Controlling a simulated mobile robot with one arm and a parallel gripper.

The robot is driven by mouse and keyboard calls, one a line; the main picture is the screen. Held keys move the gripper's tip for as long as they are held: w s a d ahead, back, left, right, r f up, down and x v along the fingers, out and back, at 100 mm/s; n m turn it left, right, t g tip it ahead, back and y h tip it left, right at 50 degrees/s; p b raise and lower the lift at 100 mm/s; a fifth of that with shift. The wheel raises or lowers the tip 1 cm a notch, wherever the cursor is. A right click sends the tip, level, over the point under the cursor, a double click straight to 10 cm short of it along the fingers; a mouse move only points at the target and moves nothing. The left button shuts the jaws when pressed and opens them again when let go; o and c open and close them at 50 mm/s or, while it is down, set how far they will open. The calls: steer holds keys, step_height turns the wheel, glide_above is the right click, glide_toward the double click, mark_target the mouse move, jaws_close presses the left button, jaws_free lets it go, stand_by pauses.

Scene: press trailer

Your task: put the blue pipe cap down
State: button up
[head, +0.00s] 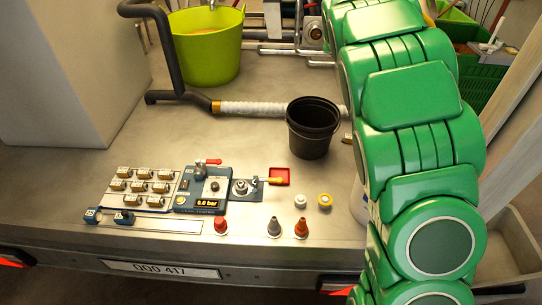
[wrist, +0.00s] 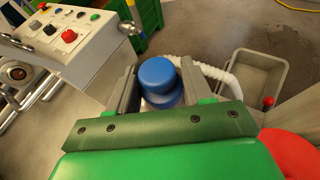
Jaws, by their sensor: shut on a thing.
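The blue pipe cap (wrist: 158,76) is a round, stepped piece in the wrist view. My gripper (wrist: 158,84) is shut on it, with one grey finger on each side. What lies directly beneath the cap is hidden by the cap and the gripper. In the head view my green arm fills the right side, and neither the gripper nor the cap shows there.
On the metal bed stand a black pot (head: 312,130), a lime bucket (head: 206,45), a gauge panel (head: 203,190), a fittings board (head: 145,188), a red tray (head: 287,170) and several cones. The wrist view shows a button box (wrist: 75,45) and a grey bin (wrist: 250,85).

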steer(key=w+a+r+n+t+y, duration=0.1)
steer(key=w+a+n+t+y, duration=0.15)
steer(key=a, duration=0.35)
steer(key=w+a+r+n+t+y, duration=0.1)
steer(key=w+a+n+t+y, duration=0.15)
steer(key=a, duration=0.25)
steer(key=n+g+y, duration=0.3)
steer(key=n+y, duration=1.2)
steer(key=y, duration=0.1)
glide_above(271, 155)
steer(key=s+d, duration=0.1)
steer(key=s, duration=0.2)
steer(key=f, duration=0.2)
steer(key=shift+s+a+n, duration=0.35)
steer(key=shift+s+n, duration=0.1)
steer(key=shift+n, duration=0.15)
step_height(271, 155, down, 40)
steer(key=shift+s+a+r, duration=0.1)
steer(key=shift+y, duration=0.3)
steer(key=shift+w, duration=2)
steer(key=shift+f, duration=0.65)
